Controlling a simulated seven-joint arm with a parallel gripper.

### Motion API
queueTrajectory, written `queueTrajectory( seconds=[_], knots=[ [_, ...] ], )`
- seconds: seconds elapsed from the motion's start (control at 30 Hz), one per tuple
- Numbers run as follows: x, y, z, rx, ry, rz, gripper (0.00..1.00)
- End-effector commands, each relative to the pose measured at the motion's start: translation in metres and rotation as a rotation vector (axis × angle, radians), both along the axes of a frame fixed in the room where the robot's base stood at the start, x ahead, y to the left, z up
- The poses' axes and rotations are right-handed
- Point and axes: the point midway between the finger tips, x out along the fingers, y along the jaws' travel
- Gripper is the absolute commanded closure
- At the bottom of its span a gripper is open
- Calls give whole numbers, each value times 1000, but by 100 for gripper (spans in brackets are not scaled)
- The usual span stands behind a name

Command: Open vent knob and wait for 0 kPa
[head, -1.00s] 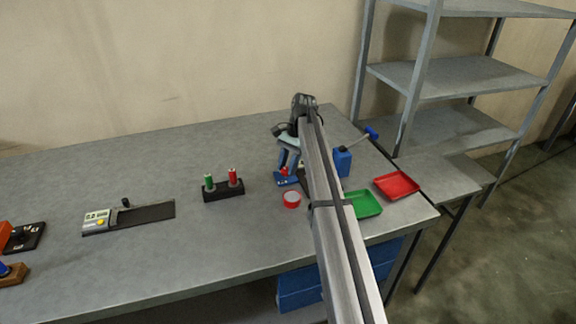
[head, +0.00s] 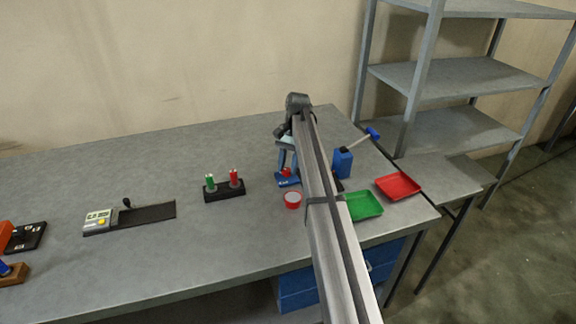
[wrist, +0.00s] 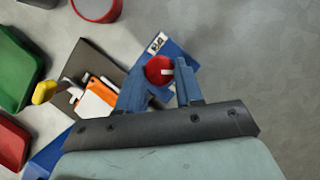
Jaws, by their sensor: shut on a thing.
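The vent knob appears to be a red round knob (wrist: 159,70) with a white pointer bar, on a blue base (wrist: 178,48) with a small white label. The knob (head: 286,171) and its blue base (head: 287,181) also show on the bench in the head view, partly behind my arm. My gripper (wrist: 160,68) points down over the base, its two blue fingers on either side of the knob and shut on it. In the head view my gripper (head: 287,160) stands over the knob. I see no readable kPa value.
A red ring-shaped item (head: 293,200), a green tray (head: 362,205) and a red tray (head: 397,186) lie close by. A blue block with a lever (head: 343,162) stands right of my arm. A black stand with green and red posts (head: 224,190) is at left.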

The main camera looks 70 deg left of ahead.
Motion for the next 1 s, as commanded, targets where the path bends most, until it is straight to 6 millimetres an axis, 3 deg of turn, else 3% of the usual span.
queueTrajectory(
  seconds=[0.03,0.07,0.3,0.63,0.83,1.0],
  knots=[
    [1,1,1,3,-2,-1,95],
    [1,1,1,3,-2,-2,64],
    [1,1,0,2,-2,-2,41],
    [1,1,1,2,-1,-1,39],
    [4,5,12,10,-2,-4,39],
    [20,25,11,9,-2,-4,39]
  ],
)
